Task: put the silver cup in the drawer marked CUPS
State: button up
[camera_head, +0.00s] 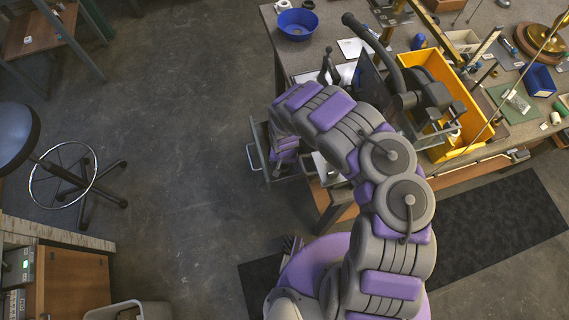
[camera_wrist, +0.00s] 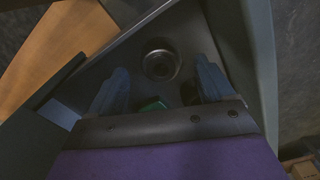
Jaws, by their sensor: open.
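In the wrist view a small round silver cup (camera_wrist: 160,62) stands inside a dark, open drawer (camera_wrist: 188,28), seen from above. My gripper (camera_wrist: 162,72) is open above the drawer, with one blue-grey finger on each side of the cup in the picture. No contact with the cup shows, and how far the fingers are above it I cannot tell. In the head view the open drawer (camera_head: 254,158) juts out from the bench's left side, and my arm reaches down to it, covering most of it. No CUPS marking is readable in either view.
A green piece (camera_wrist: 152,104) shows between the finger bases. The workbench (camera_head: 335,28) carries a blue bowl (camera_head: 297,24), a yellow bin (camera_head: 437,68) and several tools and parts. A stool (camera_head: 75,175) stands to the left. The floor between stool and bench is clear.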

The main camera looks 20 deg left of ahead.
notch_tip(320, 180, up, 10)
jog(key=p, duration=0.5)
jog(key=shift+f+p, duration=0.2)
jog(key=shift+p, duration=0.1)
jog(key=shift+d, duration=0.25)
